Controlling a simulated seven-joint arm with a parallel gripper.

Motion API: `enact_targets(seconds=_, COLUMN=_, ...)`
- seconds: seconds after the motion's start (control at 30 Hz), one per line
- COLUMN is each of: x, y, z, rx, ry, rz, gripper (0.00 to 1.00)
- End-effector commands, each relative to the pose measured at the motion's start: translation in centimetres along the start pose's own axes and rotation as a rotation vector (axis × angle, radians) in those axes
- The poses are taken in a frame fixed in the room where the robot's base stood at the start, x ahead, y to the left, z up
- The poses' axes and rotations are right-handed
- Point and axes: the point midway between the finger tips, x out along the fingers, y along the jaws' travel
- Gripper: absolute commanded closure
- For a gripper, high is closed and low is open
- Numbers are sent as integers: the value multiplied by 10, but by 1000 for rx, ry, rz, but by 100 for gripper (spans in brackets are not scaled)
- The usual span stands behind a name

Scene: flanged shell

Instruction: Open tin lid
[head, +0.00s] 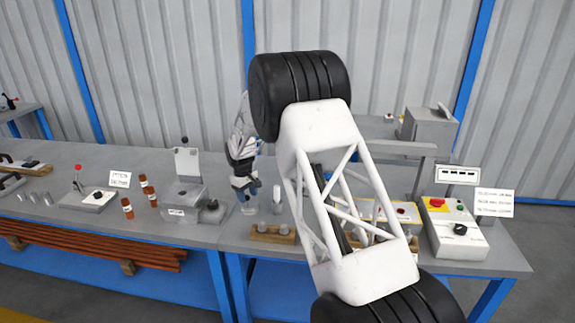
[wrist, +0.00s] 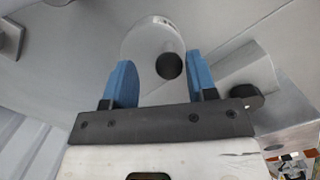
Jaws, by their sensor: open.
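My gripper (head: 248,205) points down over the bench, just right of a grey metal box (head: 183,198) with an upright plate at its back. In the wrist view my gripper (wrist: 160,78) is open, its two blue fingers apart. A pale grey rounded piece (wrist: 148,42) with a dark round spot (wrist: 170,66) shows between and beyond the fingers. I cannot tell whether the fingers touch it. I cannot tell for sure which thing is the tin or its lid. My own arm covers part of the bench's right half in the head view.
Several brown bottles (head: 143,185) stand left of the grey box. A wooden block with pegs (head: 272,233) lies right of my gripper, near the front edge. A control box with a red button (head: 455,228) is at the right. A corrugated wall is behind.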

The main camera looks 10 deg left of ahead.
Motion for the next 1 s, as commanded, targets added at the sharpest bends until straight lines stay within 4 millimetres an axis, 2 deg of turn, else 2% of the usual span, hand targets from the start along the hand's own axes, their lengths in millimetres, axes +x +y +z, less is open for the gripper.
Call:
enact_targets(seconds=0.57, x=14, y=-10, z=4, rx=21, ry=122, rz=185, gripper=48)
enact_targets(seconds=1.0, x=-31, y=-17, z=10, rx=23, ry=119, rz=182, gripper=48)
